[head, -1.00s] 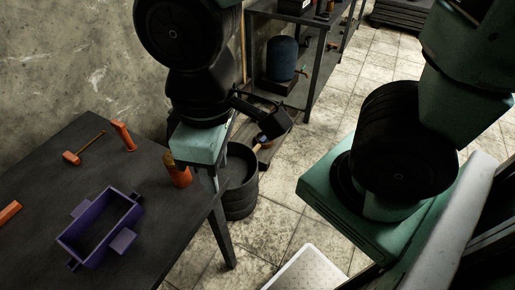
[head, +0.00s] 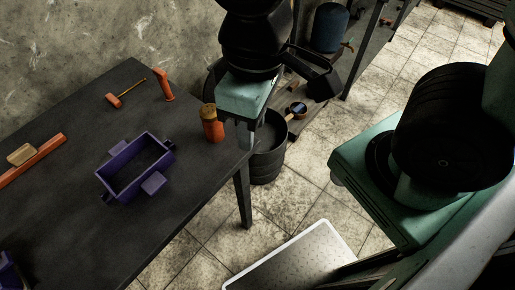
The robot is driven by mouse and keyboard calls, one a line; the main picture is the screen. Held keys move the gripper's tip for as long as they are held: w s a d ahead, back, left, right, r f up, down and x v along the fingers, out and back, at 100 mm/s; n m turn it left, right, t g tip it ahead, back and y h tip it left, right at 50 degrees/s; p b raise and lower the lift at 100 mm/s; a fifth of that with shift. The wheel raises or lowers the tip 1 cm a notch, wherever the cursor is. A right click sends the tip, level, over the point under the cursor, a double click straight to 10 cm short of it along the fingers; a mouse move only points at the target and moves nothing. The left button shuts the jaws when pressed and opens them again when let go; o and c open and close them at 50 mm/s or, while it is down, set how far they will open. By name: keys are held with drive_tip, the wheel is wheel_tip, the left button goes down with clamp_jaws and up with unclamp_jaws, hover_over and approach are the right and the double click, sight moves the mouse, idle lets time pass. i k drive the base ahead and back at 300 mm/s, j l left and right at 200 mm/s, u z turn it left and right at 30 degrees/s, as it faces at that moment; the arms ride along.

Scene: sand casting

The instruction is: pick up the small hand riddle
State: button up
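I cannot make out a hand riddle for certain. A small round dark piece with a pale rim (head: 297,109) lies low behind the table, right of my gripper, and is too small to identify. My gripper (head: 248,138) hangs pointing down at the table's right end, above the dark bucket. Its fingers are small and dark here, so their opening and anything between them are unclear.
A dark bucket (head: 267,160) stands on the tiled floor.

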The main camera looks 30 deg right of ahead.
sight(294, 114)
drive_tip(key=l+u, duration=0.2)
drive_tip(key=l, duration=0.35)
drive_tip(key=l+u, duration=0.15)
drive_tip(key=l, duration=0.35)
drive_tip(key=l+u, duration=0.2)
drive_tip(key=l, duration=0.35)
drive_tip(key=l+u, duration=0.2)
drive_tip(key=l, duration=0.35)
drive_tip(key=k+l+u, duration=0.2)
drive_tip(key=l, duration=0.3)
drive_tip(key=l+u, duration=0.15)
drive_tip(key=l, duration=0.4)
